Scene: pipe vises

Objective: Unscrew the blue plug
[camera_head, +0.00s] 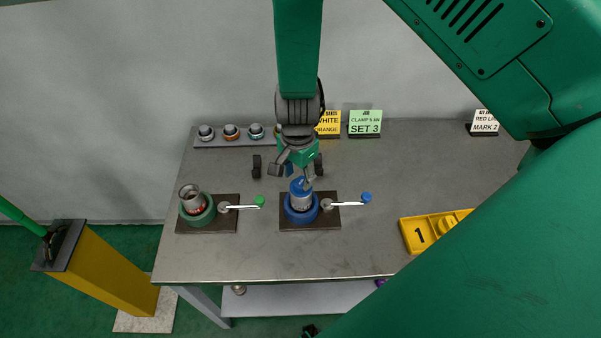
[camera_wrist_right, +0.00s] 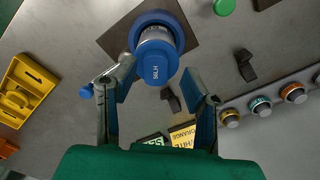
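The blue plug (camera_head: 300,185) caps the grey pipe piece standing upright in the blue vise (camera_head: 301,216) in the head view. In the right wrist view the plug (camera_wrist_right: 157,64) shows its blue top with small lettering, and the blue vise ring (camera_wrist_right: 172,22) lies behind it. My right gripper (camera_head: 296,172) is above the plug, pointing down. In the wrist view its two fingers are spread, one on each side of the plug, with a visible gap at least on the right; contact on the left cannot be told. My left gripper is not in view.
A green vise (camera_head: 207,216) holding another pipe piece stands to the left. The blue-handled crank (camera_head: 348,203) extends right of the blue vise. Several fittings sit on a rack (camera_head: 222,144) at the back. A yellow tray (camera_head: 411,236) lies at the right; the table's front is clear.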

